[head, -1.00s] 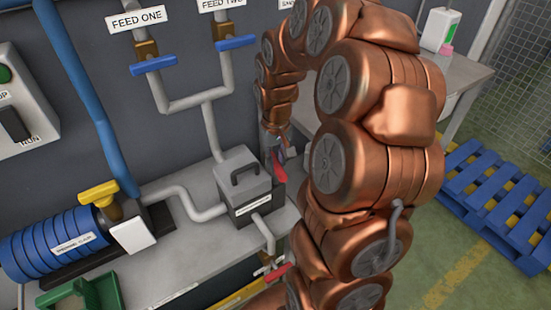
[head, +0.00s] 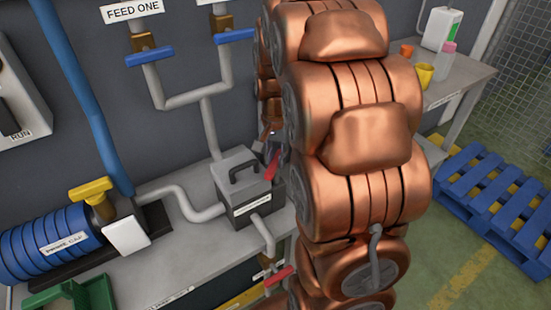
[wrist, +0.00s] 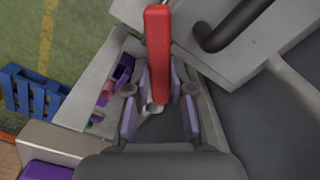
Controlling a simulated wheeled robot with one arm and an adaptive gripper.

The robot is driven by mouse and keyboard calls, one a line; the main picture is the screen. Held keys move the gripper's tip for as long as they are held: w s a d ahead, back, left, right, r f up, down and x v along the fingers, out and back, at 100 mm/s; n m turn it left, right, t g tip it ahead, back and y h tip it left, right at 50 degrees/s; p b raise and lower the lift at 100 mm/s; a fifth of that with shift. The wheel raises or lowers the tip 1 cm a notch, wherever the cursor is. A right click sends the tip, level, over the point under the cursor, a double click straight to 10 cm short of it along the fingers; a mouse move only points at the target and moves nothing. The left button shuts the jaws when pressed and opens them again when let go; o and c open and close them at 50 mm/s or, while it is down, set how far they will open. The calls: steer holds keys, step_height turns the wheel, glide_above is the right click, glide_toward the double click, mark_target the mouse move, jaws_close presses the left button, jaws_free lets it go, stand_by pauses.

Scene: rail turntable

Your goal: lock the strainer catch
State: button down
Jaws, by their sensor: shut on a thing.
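The strainer (head: 240,187) is a grey box with a dark lower part, a black lid handle and a white label, standing on the bench. Its red catch lever (head: 271,167) is at the box's right side, tilted in the head view. In the wrist view the red lever (wrist: 158,45) points up the picture, beside the lid and its black handle. My gripper (wrist: 161,88) has its purple-padded fingers on both sides of the lever's near end and is shut on it. In the head view my arm hides most of the gripper, and the catch's far end cannot be made out.
Pipes with blue-handled valves (head: 150,54) run down the wall to the strainer. A blue ribbed unit (head: 52,243) with a yellow handle stands left. A red-handled valve (head: 279,276) is below the strainer. A blue pallet (head: 495,205) lies on the floor at right.

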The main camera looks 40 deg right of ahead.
steer(key=m, duration=0.3)
steer(key=shift+m, duration=0.3)
steer(key=shift+m+p, duration=0.6)
steer(key=shift+m, duration=1.2)
steer(key=c, duration=1)
jaws_free()
step_height(320, 180, up, 12)
